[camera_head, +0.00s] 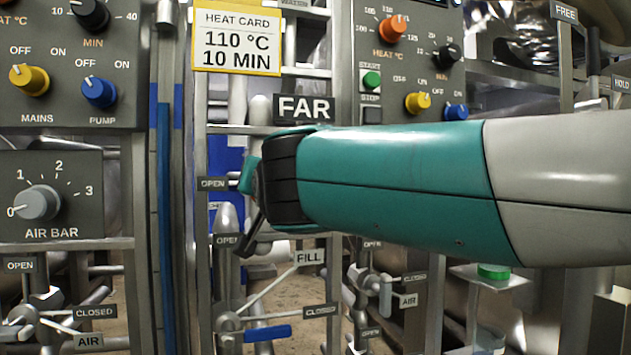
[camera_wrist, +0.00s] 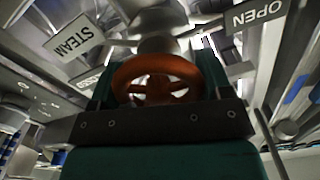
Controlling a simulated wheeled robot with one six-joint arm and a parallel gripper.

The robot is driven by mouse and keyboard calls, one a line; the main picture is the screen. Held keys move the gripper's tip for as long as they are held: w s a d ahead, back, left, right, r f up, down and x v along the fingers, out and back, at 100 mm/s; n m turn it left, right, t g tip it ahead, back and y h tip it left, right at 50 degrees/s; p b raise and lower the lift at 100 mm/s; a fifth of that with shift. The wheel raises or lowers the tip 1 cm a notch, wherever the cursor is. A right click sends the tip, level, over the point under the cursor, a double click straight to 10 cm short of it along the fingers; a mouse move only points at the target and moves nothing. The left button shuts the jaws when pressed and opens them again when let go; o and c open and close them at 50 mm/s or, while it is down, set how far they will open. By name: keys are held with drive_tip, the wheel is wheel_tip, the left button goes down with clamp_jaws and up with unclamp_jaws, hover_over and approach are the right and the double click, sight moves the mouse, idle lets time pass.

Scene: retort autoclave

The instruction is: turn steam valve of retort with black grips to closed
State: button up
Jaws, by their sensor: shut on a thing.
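In the wrist view an orange-brown handwheel (camera_wrist: 158,64) with spokes sits between the two dark green fingers of my gripper (camera_wrist: 157,82). The gripper is shut on it. A plate reading STEAM (camera_wrist: 77,43) is to the wheel's upper left, and a plate reading OPEN (camera_wrist: 258,14) to its upper right. In the head view my teal arm reaches in from the right, and my gripper (camera_head: 250,203) is at its left end, beside an OPEN plate (camera_head: 213,184). The wheel cannot be made out there. No black grips can be made out in either view.
A FAR plate (camera_head: 303,108) and a yellow-edged heat card (camera_head: 237,40) are above my gripper. A FILL plate (camera_head: 309,257) and a blue lever (camera_head: 267,333) are below it. Control panels with knobs (camera_head: 98,92) flank it. Pipes and small plates crowd the space.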

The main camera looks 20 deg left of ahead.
drive_tip(key=o, duration=0.9)
drive_tip(key=shift+f, duration=0.1)
drive_tip(key=b+v, duration=0.3)
drive_tip(key=v, duration=1.4)
drive_tip(key=shift+s, duration=0.25)
drive_tip(key=w+d+f+n+g+h, duration=0.1)
drive_tip(key=w+d+f+g+h, duration=0.15)
drive_tip(key=d+f, duration=0.5)
drive_tip(key=w+d+f+g+h, duration=0.1)
drive_tip(key=d+f+g, duration=0.3)
drive_tip(key=d+f, duration=0.3)
drive_tip(key=s+d+f+n+g+h, duration=0.25)
drive_tip(key=s+d+f+g, duration=0.65)
drive_tip(key=s+d+f, duration=0.6)
drive_tip(key=shift+y, duration=0.3)
drive_tip(key=r+p, duration=0.7)
drive_tip(key=r, duration=0.1)
drive_tip(key=s+a+r+p, duration=0.1)
drive_tip(key=r+p, duration=0.6)
drive_tip(key=p, duration=0.1)
drive_tip(key=s+r+p, duration=0.1)
drive_tip(key=r+p, duration=0.6)
drive_tip(key=r, duration=0.1)
drive_tip(key=shift+a+r+p, duration=0.25)
drive_tip(key=shift+r+p, duration=0.1)
drive_tip(key=shift+p, duration=0.05)
